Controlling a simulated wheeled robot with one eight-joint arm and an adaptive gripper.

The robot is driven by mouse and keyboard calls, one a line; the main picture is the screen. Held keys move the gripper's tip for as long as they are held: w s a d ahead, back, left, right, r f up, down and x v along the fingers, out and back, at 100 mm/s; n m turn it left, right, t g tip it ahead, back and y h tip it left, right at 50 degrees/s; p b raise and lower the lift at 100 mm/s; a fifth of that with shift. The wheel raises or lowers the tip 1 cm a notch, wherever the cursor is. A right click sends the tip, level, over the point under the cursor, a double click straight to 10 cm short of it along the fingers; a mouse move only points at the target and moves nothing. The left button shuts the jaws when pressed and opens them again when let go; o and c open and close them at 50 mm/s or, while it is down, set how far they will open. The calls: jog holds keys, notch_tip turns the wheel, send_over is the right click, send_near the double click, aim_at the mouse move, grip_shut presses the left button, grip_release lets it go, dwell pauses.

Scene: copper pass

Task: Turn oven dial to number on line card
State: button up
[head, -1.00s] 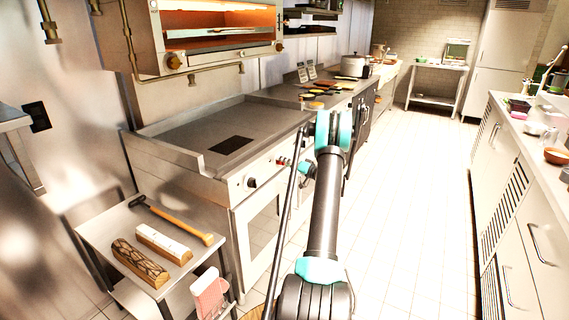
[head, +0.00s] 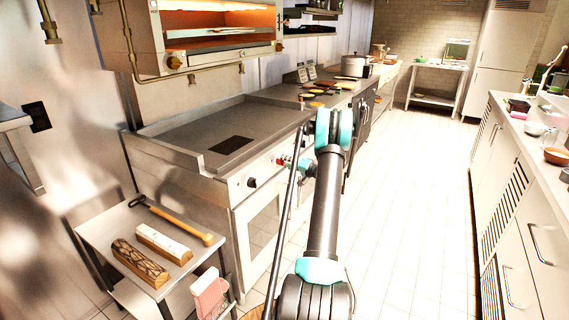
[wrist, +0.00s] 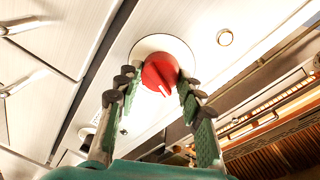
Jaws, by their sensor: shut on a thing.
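The red oven dial (wrist: 160,74) sits on a round white plate on the oven front in the wrist view, with a pale pointer mark at its lower edge. My gripper (wrist: 158,92) has its green-padded fingers on both sides of the dial, shut on it. In the head view, the red dial (head: 284,161) shows small on the oven front, with my gripper (head: 291,163) against it, partly hidden by my arm. Two small upright cards stand on the far counter, one card (head: 302,75) left of the other; their writing is too small to read.
A black knob (head: 252,183) is left of the dial. A griddle top (head: 190,135) lies above the front. A side table (head: 110,225) holds a hammer-like tool (head: 165,215) and two blocks. The tiled floor (head: 415,220) to the right is clear.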

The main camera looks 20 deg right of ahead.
jog(key=m, duration=0.5)
jog(key=shift+d+g, duration=0.1)
jog(key=shift+g, duration=0.3)
jog(key=shift+m, duration=0.4)
jog(key=o, duration=1.2)
jog(key=shift+c, duration=0.2)
jog(key=v, duration=1.2)
jog(key=shift+w, duration=0.1)
